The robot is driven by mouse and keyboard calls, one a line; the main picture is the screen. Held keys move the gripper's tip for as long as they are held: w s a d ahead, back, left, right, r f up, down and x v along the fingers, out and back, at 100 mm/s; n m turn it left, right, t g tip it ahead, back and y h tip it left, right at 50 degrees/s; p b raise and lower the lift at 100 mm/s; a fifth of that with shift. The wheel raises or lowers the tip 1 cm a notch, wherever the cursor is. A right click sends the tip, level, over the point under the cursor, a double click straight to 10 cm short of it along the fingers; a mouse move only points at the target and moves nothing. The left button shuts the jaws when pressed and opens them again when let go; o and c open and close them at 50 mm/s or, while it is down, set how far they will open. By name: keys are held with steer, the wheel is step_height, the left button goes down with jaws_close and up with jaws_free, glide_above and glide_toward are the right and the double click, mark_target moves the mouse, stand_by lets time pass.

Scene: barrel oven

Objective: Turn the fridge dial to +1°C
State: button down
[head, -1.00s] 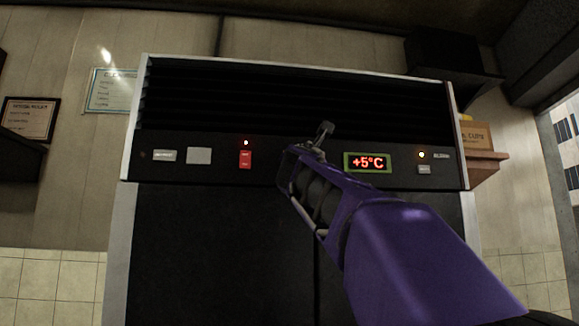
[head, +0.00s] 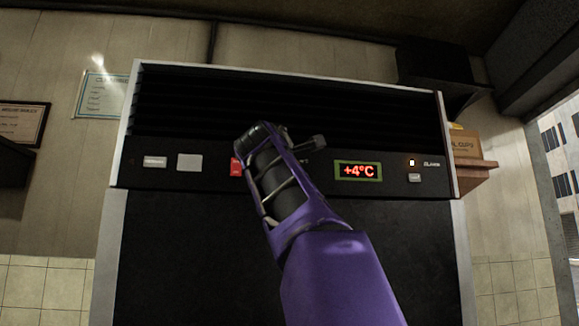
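The tall black fridge (head: 380,240) with metal edges stands in front of me. Its control strip has a green-framed display (head: 358,171) that reads +4°C in red. My purple arm rises across the fridge front, its wrist bent over the strip left of the display. My gripper (head: 318,142) sticks out to the right of the wrist, at the top of the strip. I cannot make out the dial; my arm and gripper cover that part of the strip. The fingers are too small and edge-on to tell open from shut.
A red switch (head: 235,168) is partly hidden by my wrist. A lit lamp (head: 411,162) sits right of the display. A shelf with a cardboard box (head: 464,146) is at the right. Black vent slats (head: 200,105) lie above the strip.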

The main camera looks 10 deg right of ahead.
steer(key=shift+w+f, duration=0.1)
steer(key=shift+f, duration=0.1)
stand_by(0.4)
steer(key=c, duration=0.6)
jaws_free()
steer(key=shift+r, duration=0.15)
steer(key=b+v, duration=0.7)
steer(key=v, duration=1)
steer(key=shift+s, duration=0.25)
steer(key=shift+a+r, duration=0.1)
